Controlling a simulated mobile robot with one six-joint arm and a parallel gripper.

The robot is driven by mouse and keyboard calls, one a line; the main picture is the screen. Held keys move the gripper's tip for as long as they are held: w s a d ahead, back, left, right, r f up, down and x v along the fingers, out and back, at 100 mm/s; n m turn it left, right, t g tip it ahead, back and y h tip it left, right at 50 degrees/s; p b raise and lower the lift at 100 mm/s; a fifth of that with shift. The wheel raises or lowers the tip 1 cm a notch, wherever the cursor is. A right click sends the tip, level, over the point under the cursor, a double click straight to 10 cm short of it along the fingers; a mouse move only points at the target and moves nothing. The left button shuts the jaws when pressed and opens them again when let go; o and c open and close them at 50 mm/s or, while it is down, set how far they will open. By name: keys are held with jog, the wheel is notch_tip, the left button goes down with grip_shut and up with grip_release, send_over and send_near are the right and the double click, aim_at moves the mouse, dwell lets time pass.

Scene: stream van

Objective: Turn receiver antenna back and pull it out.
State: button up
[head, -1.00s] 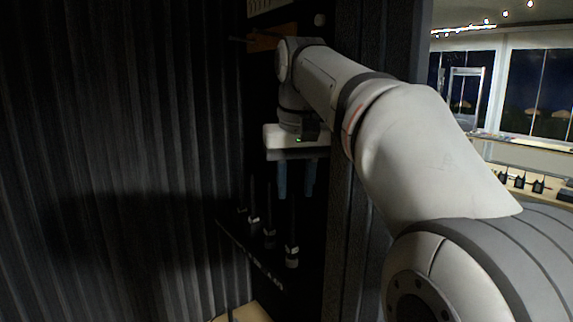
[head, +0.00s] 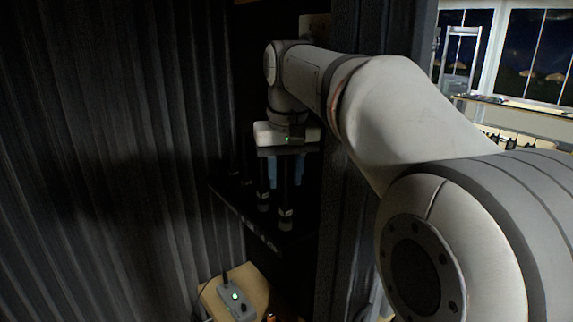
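Several upright black antennas with pale collars at the base stand in a row on a dark shelf (head: 250,222) inside the dark rack. The nearest antenna (head: 286,205) and the one left of it (head: 263,190) show best; the others are dim. My gripper (head: 286,184) points down above the shelf, with its two bluish fingers apart. The nearest antenna's upper part appears in line with the gap between the fingers. I cannot tell whether it lies between them or in front, and no contact shows. Which one is the receiver antenna is not clear.
A ribbed dark curtain or wall (head: 110,170) fills the left. A dark post (head: 345,200) stands right of the rack, beside my arm. Below, a grey device with a green light (head: 236,298) sits on a wooden surface (head: 262,285). A bright room with windows lies at the right.

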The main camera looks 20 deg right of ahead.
grip_shut()
jog(key=c, duration=0.6)
grip_release()
grip_shut()
